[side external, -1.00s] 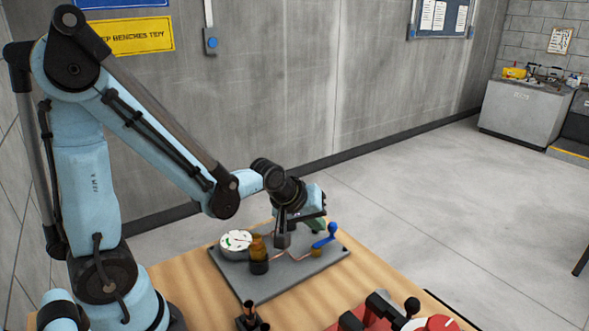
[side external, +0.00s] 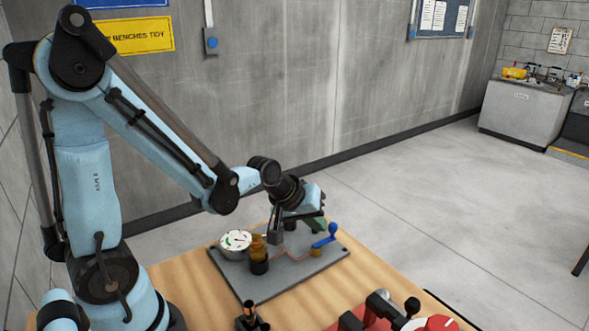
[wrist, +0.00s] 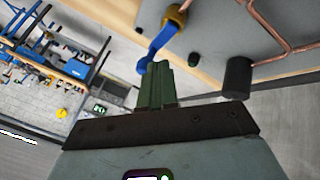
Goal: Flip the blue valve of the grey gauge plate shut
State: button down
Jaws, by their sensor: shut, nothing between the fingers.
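The grey gauge plate (side external: 300,277) lies on the wooden bench, with a round white gauge (side external: 236,241) at its left and a thin copper tube across it. The blue valve lever (side external: 331,234) stands up at a tilt from a brass body (side external: 316,251) at the plate's right. In the wrist view the blue lever (wrist: 158,46) slants down from its brass body (wrist: 174,18). My gripper (wrist: 157,68) is shut and empty, its green fingertips just below the lever's free end. In the side view my gripper (side external: 317,222) is left of the lever; whether they touch is unclear.
A dark cylinder (wrist: 238,78) stands on the plate near the fingers in the wrist view. An amber and black part (side external: 259,256) stands beside the gauge. A red fixture with black levers (side external: 375,308) sits at the bench front. Space right of the lever looks clear.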

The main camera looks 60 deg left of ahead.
jog(key=shift+m, duration=0.3)
jog(key=m+h, duration=0.2)
jog(key=shift+w+d+m+g, duration=0.2)
jog(key=shift+m+g, duration=0.1)
jog(key=shift+m, duration=0.1)
jog(key=m+h, duration=0.1)
jog(key=m+g, duration=0.1)
jog(key=m, duration=0.1)
jog(key=m+h, duration=0.1)
jog(key=shift+w+d+m+g+h, duration=0.15)
jog(key=shift+d+m+g+h, duration=0.15)
jog(key=m+g, duration=0.1)
jog(key=m, duration=0.1)
jog(key=m+g+h, duration=0.1)
jog(key=m, duration=0.1)
jog(key=shift+d+m+h, duration=0.3)
jog(key=shift+d, duration=0.45)
jog(key=shift+s+a, duration=0.1)
jog(key=shift+s, duration=0.1)
dwell(0.4)
jog(key=shift+s+a, duration=0.45)
jog(key=shift+s, duration=0.15)
